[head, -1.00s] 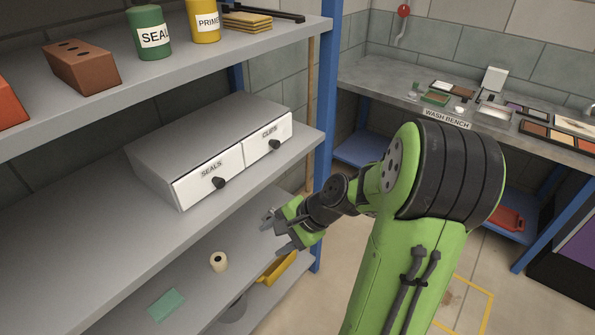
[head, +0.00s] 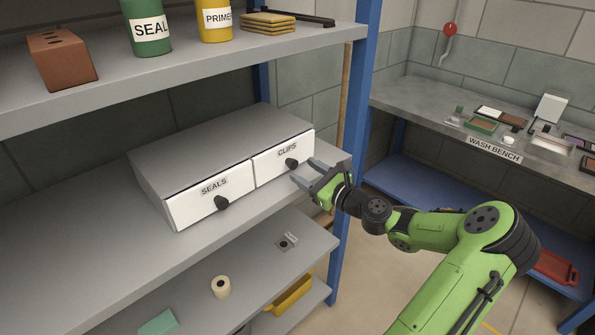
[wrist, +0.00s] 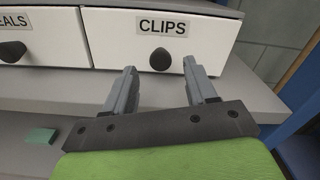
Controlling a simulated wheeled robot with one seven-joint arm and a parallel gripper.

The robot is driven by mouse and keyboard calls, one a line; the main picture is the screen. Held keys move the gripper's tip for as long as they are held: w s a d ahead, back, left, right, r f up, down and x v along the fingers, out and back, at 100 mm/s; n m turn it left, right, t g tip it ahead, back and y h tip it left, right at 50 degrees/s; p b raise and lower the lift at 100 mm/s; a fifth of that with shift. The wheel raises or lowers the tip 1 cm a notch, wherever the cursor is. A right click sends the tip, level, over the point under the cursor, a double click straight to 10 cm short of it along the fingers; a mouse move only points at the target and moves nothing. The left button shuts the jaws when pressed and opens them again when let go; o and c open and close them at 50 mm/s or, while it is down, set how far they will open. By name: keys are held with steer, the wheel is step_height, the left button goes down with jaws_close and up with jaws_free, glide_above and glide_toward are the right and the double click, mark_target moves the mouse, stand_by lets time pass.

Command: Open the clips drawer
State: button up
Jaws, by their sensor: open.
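The clips drawer (head: 283,159) is the right one of two white drawer fronts in a grey cabinet on the middle shelf. It is shut, with a CLIPS label and a dark round knob (head: 291,163). My gripper (head: 304,172) is open and empty, just in front of the drawer and close to the knob. In the wrist view, the clips drawer (wrist: 205,45) lies straight ahead. Its knob (wrist: 160,59) shows above and between my two fingertips (wrist: 160,68), apart from them as far as I can tell.
The shut seals drawer (head: 190,204) with its own knob (head: 221,203) is at the left. A blue shelf post (head: 357,120) stands right of the cabinet. The shelf above holds a brick (head: 62,60) and tins.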

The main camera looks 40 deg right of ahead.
mark_target(295, 165)
steer(key=w, duration=0.4)
steer(key=shift+s, duration=0.1)
steer(key=shift+a, duration=0.1)
jaws_close()
